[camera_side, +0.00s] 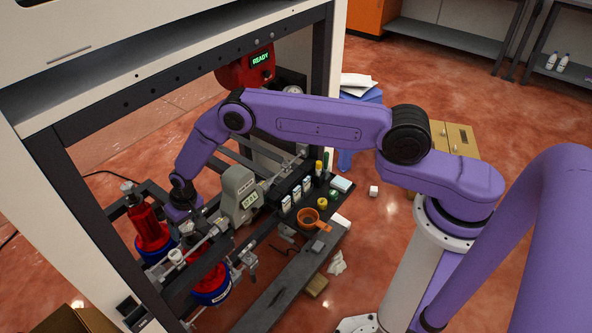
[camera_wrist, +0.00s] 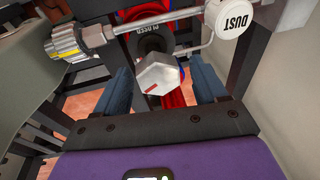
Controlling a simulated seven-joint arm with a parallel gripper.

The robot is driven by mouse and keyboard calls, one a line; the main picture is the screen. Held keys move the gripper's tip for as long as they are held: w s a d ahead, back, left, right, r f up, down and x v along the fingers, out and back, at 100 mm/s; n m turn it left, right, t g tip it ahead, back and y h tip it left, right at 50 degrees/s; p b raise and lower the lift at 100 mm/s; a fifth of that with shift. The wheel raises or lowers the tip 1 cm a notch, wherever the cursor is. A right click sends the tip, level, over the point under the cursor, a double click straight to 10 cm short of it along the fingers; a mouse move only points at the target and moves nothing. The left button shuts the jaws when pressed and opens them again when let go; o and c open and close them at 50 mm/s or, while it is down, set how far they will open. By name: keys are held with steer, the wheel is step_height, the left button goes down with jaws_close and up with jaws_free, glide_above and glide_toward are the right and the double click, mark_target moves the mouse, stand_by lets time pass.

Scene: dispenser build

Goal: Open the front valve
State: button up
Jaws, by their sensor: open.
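In the wrist view a silver hexagonal valve knob (camera_wrist: 158,75) with a small red mark faces me. A black part behind it carries a label that appears to read "CLOSED" (camera_wrist: 155,36). My gripper (camera_wrist: 163,80) is open, with one blue finger on each side of the knob and visible gaps between. I cannot tell how deep the knob sits between the fingers. In the side view my purple wrist reaches down beside the silver pipe and fittings (camera_side: 205,243); the fingers and knob are hard to make out there.
A silver pipe (camera_wrist: 120,36) crosses above the knob to a white "DUST" cap (camera_wrist: 228,26).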

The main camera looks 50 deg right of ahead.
steer(key=shift+w+a+v, duration=0.1)
steer(key=shift+w+v, duration=0.05)
steer(key=shift+v, duration=0.8)
steer(key=shift+w+a+v, duration=0.15)
steer(key=shift+w+v, duration=0.05)
steer(key=shift+v, duration=0.75)
steer(key=shift+w+a+v, duration=0.1)
steer(key=shift+w+v, duration=0.05)
steer(key=shift+v, duration=0.85)
steer(key=shift+r, duration=0.1)
steer(key=shift+r, duration=0.1)
steer(key=s+a+r+n+y, duration=0.1)
steer(key=s+a+r+n, duration=0.15)
steer(key=r, duration=0.35)
steer(key=s+a+r+n, duration=0.1)
steer(key=s+a+r, duration=0.1)
steer(key=s+r, duration=0.25)
steer(key=s+d+r+n+g, duration=0.1)
steer(key=s+d+r+n, duration=0.2)
steer(key=s+r, duration=0.8)
steer(key=s+d+r+n+h, duration=0.1)
steer(key=s+d+r+n, duration=0.2)
steer(key=s+d, duration=0.7)
steer(key=s+d+r+n+h, duration=0.1)
steer(key=s+d+r+n, duration=0.2)
steer(key=s+d, duration=0.6)
steer(key=s+r, duration=0.1)
steer(key=s, duration=0.5)
steer(key=shift+d+r+g, duration=0.2)
steer(key=shift+d+g, duration=0.2)
